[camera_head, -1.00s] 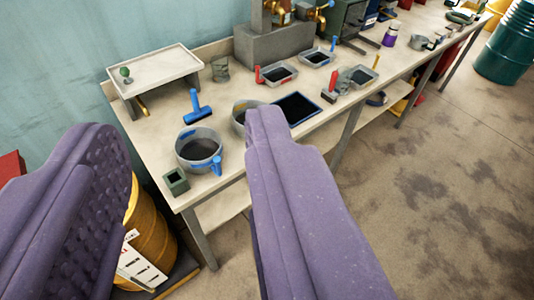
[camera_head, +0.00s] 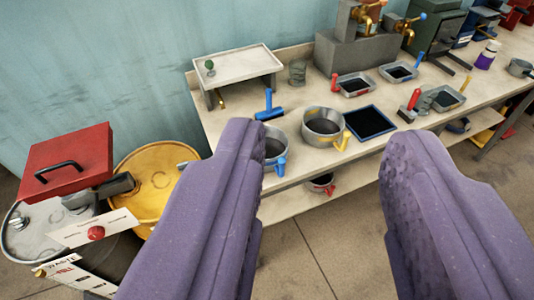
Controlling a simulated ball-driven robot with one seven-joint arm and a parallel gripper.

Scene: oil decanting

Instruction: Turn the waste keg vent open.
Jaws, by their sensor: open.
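The keg (camera_head: 42,238) with a grey lid stands at the lower left, and a label reading "WASTE" (camera_head: 62,270) shows near its rim. A small fitting (camera_head: 18,224) is on the lid; I cannot tell if it is the vent or how it is turned. A red round knob (camera_head: 96,233) shows on a white card beside the lid. My gripper (camera_head: 325,137) is open and empty, its two purple fingers wide apart. It is to the right of the keg, with the workbench visible between and beyond the fingers. The left finger hides part of the bench front.
A red box (camera_head: 65,160) with a black handle stands over the keg's back edge. A yellow drum (camera_head: 160,168) stands to its right. The workbench (camera_head: 240,128) holds pots, trays and a raised tray stand (camera_head: 240,62). Bare floor shows between the fingers.

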